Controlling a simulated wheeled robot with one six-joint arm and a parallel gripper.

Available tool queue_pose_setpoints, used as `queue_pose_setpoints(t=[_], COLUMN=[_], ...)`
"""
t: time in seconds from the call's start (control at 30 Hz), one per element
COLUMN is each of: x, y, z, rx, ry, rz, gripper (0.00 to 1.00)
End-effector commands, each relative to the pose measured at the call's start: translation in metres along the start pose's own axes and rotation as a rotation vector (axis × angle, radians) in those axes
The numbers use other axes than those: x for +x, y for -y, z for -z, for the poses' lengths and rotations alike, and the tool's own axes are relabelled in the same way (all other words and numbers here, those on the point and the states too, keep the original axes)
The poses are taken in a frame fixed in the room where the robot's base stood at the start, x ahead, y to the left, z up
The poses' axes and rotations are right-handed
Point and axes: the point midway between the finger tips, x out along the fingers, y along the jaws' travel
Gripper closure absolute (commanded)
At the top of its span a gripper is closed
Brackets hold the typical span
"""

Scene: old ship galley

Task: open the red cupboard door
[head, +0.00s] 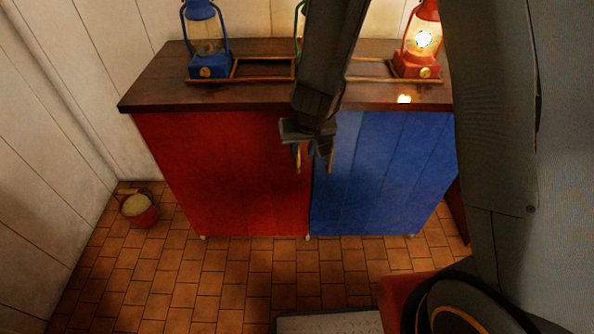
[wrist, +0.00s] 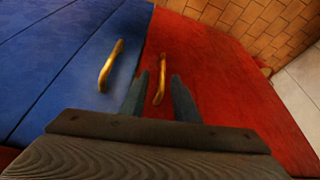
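The red cupboard door (head: 225,175) is the left front of the cupboard in the head view and looks shut, flush with the front. In the wrist view the red door (wrist: 215,75) fills the right side. Its brass handle (head: 297,157) is near the door's inner edge, partly behind my gripper. My gripper (head: 313,150) is in front of the handles. In the wrist view its two fingers (wrist: 160,75) are apart, with the red door's handle (wrist: 161,80) showing between them. I see gaps beside the handle; whether the fingertips reach around it is hard to tell.
The blue door (head: 385,165) adjoins on the right, with its own brass handle (wrist: 110,66) close by. A blue lantern (head: 207,45) and a lit red lantern (head: 420,45) stand on the wooden top. A red bucket (head: 139,210) sits by the left wall. The tiled floor (head: 220,280) before the red door is clear.

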Motion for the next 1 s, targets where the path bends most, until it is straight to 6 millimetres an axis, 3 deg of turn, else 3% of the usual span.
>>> queue_pose_setpoints(t=[0.27,0.73,1.0], x=[0.014,0.073,0.081], y=[0.013,0.014,0.013], z=[-0.001,-0.001,-0.001], rx=[-0.021,-0.022,-0.020], ry=[-0.004,-0.003,-0.003], rz=[0.002,0.004,0.003], gripper=[0.72,0.72,0.72])
